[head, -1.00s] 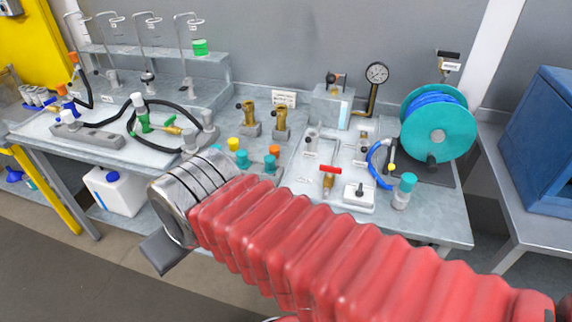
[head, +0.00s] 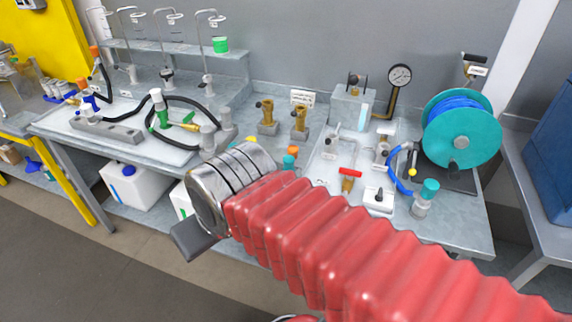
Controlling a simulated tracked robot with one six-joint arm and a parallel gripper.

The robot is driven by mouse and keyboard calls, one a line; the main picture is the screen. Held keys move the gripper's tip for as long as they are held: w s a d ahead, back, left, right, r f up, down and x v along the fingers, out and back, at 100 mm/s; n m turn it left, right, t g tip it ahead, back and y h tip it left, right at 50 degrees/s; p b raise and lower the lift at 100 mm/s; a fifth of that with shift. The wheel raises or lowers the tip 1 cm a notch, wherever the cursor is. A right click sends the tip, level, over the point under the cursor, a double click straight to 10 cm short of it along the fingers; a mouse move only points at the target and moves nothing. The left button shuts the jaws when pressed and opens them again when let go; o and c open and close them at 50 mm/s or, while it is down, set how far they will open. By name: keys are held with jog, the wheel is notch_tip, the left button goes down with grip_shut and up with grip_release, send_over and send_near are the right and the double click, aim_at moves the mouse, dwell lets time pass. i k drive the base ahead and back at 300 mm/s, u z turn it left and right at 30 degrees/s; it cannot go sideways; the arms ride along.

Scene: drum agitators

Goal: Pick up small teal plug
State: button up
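A small teal plug (head: 289,161) shows on the bench just past the upper edge of my red arm sleeve, in front of an orange plug (head: 292,150). Its lower part is partly hidden by my arm. My gripper (head: 190,240) hangs at the lower left of the arm, in front of the bench edge and apart from the plugs. Only one dark grey finger piece shows, so its opening cannot be told. Nothing is seen held in it.
A yellow plug (head: 250,140) shows beside the silver wrist. Brass fittings (head: 267,117), a red-handled valve (head: 349,174), a teal-capped bottle (head: 425,198) and a teal hose reel (head: 462,130) stand on the bench. A white jug (head: 135,187) sits below.

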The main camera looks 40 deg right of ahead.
aim_at(288, 160)
jog(key=i, duration=0.95)
